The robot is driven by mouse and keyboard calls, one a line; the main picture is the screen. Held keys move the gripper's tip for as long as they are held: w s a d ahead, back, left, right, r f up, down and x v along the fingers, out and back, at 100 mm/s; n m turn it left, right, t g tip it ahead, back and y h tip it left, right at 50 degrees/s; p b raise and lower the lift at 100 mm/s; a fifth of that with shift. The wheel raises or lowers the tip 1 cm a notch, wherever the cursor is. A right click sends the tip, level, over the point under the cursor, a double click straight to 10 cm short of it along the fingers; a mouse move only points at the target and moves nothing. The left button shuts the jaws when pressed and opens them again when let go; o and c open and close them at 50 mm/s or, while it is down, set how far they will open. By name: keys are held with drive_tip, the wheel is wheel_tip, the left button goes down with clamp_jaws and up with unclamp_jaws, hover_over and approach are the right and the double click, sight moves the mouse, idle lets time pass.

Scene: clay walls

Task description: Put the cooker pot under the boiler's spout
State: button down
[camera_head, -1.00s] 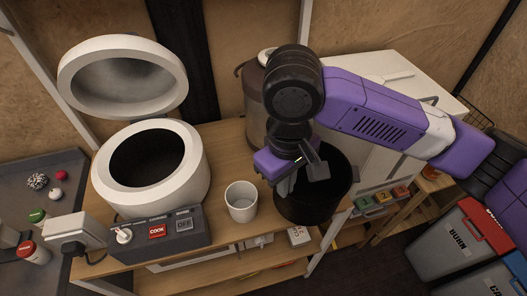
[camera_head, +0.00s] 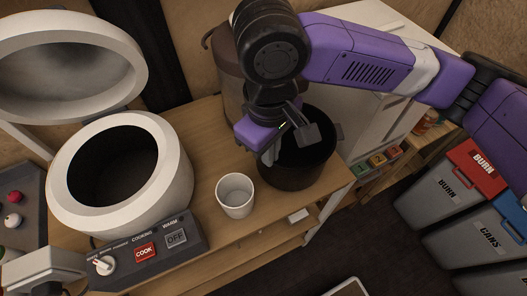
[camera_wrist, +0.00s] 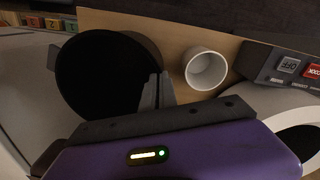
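The cooker pot (camera_head: 325,165) is a dark, open, empty-looking round pot at the right end of the wooden counter. It also shows in the wrist view (camera_wrist: 100,75). My gripper (camera_head: 287,145) is at its left rim, pointing down. In the wrist view my fingers (camera_wrist: 157,90) are close together with the pot's wall between them. The boiler (camera_head: 231,75) is the brown cylinder behind my arm, at the back of the counter. My arm hides much of it, and its spout cannot be made out. I cannot tell whether the pot touches the counter.
A white cup (camera_head: 236,196) stands left of the pot, close to it. The white cooker (camera_head: 70,190) with its lid up is further left, behind a control panel (camera_head: 150,255). A white cabinet (camera_head: 395,70) stands to the right. Bins (camera_head: 440,195) stand on the floor.

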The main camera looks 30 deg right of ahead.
drive_tip(key=shift+f+b, duration=0.3)
drive_tip(key=shift+f, duration=0.4)
drive_tip(key=c, duration=1.7)
unclamp_jaws()
drive_tip(key=r, duration=0.8)
drive_tip(key=r+p, duration=0.1)
drive_tip(key=r, duration=0.3)
drive_tip(key=shift+s+a+r, duration=0.15)
drive_tip(key=shift+a, duration=0.1)
